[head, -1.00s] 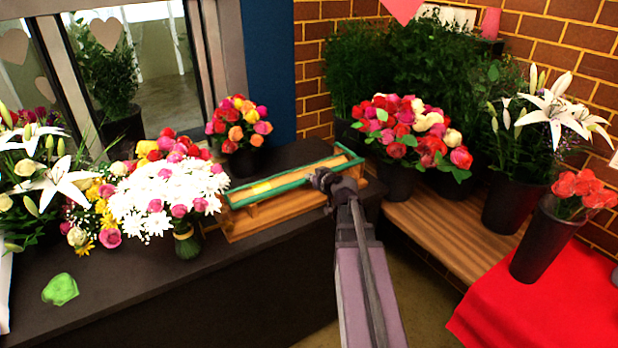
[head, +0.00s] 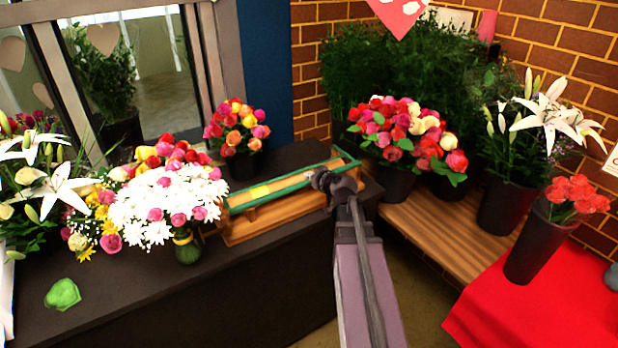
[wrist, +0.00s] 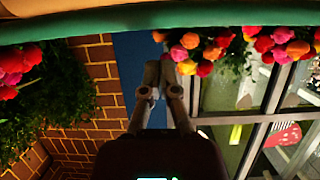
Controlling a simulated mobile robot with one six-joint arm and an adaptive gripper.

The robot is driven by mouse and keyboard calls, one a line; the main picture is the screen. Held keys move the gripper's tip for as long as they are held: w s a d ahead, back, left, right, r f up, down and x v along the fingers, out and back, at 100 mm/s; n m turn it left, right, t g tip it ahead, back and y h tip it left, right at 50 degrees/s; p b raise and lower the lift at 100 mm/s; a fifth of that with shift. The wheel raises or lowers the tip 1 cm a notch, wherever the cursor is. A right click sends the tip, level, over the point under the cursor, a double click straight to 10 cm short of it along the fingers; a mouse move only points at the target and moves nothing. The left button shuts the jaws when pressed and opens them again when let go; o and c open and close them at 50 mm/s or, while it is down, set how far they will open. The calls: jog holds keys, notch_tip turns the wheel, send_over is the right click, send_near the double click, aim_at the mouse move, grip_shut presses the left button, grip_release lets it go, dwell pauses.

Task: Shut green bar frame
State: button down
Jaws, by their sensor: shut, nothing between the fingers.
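The green bar frame (head: 296,183) sits on a wooden base (head: 245,230) on the dark counter, with a yellow piece (head: 259,192) between its bars. In the head view I cannot tell how far its bars stand apart. My gripper (head: 322,180) is shut and empty at the front right part of the frame, partly covering it. I cannot tell whether it touches the bar. In the wrist view a green bar (wrist: 150,20) crosses the top of the picture, and my shut fingers (wrist: 167,72) appear below it, apart from it in the picture.
A white and pink bouquet (head: 150,212) stands close left of the base. A rose bouquet (head: 237,126) stands behind it. A green crumpled piece (head: 62,294) lies on the counter (head: 120,300). Flower buckets stand on a wooden bench (head: 440,230) at right, beside a red-covered table (head: 540,310).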

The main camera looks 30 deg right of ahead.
jog(key=s+f+b, duration=0.4)
jog(key=s, duration=0.4)
jog(key=shift+s+d+b, duration=0.25)
jog(key=shift+d+b, duration=0.1)
dwell(0.5)
jog(key=s+a+f+n+g+y, duration=0.1)
jog(key=a+f+g+y, duration=0.35)
jog(key=a, duration=1.15)
jog(key=s+a+f+m+g+h+p, duration=0.1)
jog(key=s+a+f+g+h, duration=0.4)
jog(key=s+a+g, duration=0.4)
jog(key=shift+f+m+p, duration=0.3)
jog(key=shift+f+p, duration=0.1)
